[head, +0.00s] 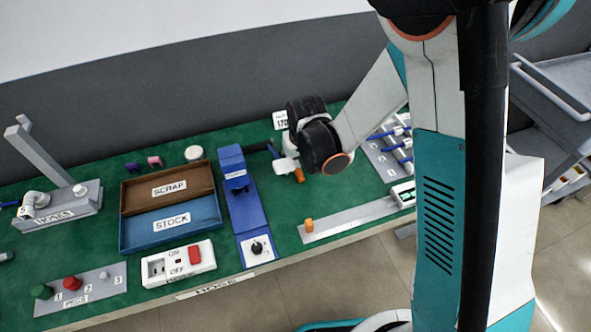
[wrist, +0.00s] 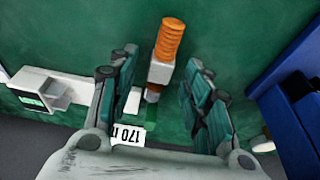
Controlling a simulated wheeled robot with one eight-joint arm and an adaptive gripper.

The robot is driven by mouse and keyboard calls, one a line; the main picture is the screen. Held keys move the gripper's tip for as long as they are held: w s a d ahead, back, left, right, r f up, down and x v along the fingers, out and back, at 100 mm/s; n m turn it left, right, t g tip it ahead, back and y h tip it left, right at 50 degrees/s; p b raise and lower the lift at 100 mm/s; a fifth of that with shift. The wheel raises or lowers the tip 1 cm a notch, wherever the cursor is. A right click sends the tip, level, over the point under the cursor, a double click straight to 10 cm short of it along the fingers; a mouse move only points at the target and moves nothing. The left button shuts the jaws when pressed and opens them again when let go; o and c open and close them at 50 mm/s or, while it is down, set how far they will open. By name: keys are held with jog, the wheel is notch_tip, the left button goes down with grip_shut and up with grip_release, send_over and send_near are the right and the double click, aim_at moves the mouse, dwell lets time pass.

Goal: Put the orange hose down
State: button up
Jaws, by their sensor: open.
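The orange hose (wrist: 171,40) is a short ribbed orange piece with a pale block and a darker end. In the wrist view it lies over the green mat, between and beyond my fingers. In the head view its orange end (head: 299,175) shows just below my gripper (head: 284,162). My gripper (wrist: 158,76) is open, with a finger on each side of the hose's pale block and visible gaps beside it. I cannot tell whether the hose fully rests on the mat.
A label card (head: 281,120) stands behind my gripper. A blue stand (head: 245,205) is to the left, beside the brown scrap tray (head: 126,200) and blue stock tray (head: 126,238). Green mat (head: 275,205) is bare between.

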jog(key=shift+w+f, duration=0.15)
jog(key=shift+f, duration=0.35)
jog(key=shift+r, duration=0.1)
grip_shut()
notch_tip(320, 180, up, 27)
jog(key=p, duration=1.1)
jog(key=s+d+f+m+b, duration=0.3)
jog(key=d+f+b, duration=0.1)
jog(key=d+f, duration=1.2)
jog(key=shift+d+h, duration=0.2)
jog(key=shift+h, duration=0.2)
jog(key=shift+f, duration=0.1)
